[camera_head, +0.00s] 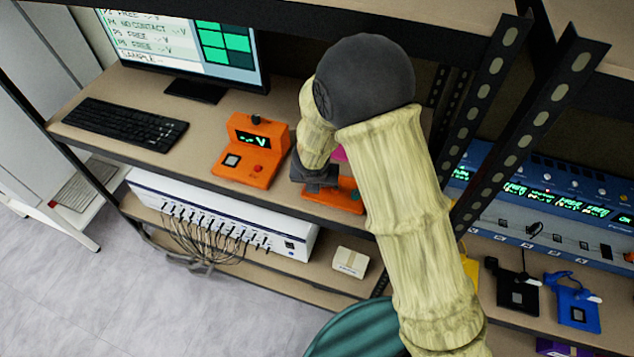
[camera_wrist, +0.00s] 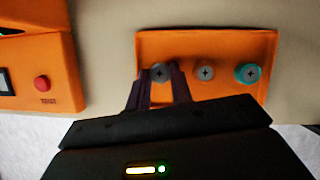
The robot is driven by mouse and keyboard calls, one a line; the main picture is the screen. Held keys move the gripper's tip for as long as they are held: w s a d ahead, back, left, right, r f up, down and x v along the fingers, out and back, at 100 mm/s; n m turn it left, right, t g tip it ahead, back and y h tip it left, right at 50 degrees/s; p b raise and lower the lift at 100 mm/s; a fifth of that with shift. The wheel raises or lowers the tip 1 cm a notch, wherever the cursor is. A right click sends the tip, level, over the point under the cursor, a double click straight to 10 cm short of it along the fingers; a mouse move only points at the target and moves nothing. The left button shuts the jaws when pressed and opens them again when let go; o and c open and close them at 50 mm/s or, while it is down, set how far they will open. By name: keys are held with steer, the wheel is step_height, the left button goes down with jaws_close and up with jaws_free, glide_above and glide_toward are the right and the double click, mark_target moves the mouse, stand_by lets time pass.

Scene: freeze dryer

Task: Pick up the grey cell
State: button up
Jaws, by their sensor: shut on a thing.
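The orange cell tray (camera_wrist: 225,42) holds a row of round cells marked with a plus. The leftmost grey cell (camera_wrist: 160,72) sits between the two dark fingers of my gripper (camera_wrist: 159,82), which is shut on it. I cannot tell whether this cell is lifted off the tray. In the head view my gripper (camera_head: 317,180) is over the left part of the tray (camera_head: 340,199), hiding the held cell.
An orange tester (camera_head: 252,152) with a green display stands left of the tray. A keyboard (camera_head: 125,122) and monitor (camera_head: 190,45) are farther left on the bench. A dark shelf post (camera_head: 478,95) rises to the right of my arm. A shelf overhangs the back.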

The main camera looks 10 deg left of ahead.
step_height(320, 180, up, 10)
steer(key=p, duration=0.3)
stand_by(0.8)
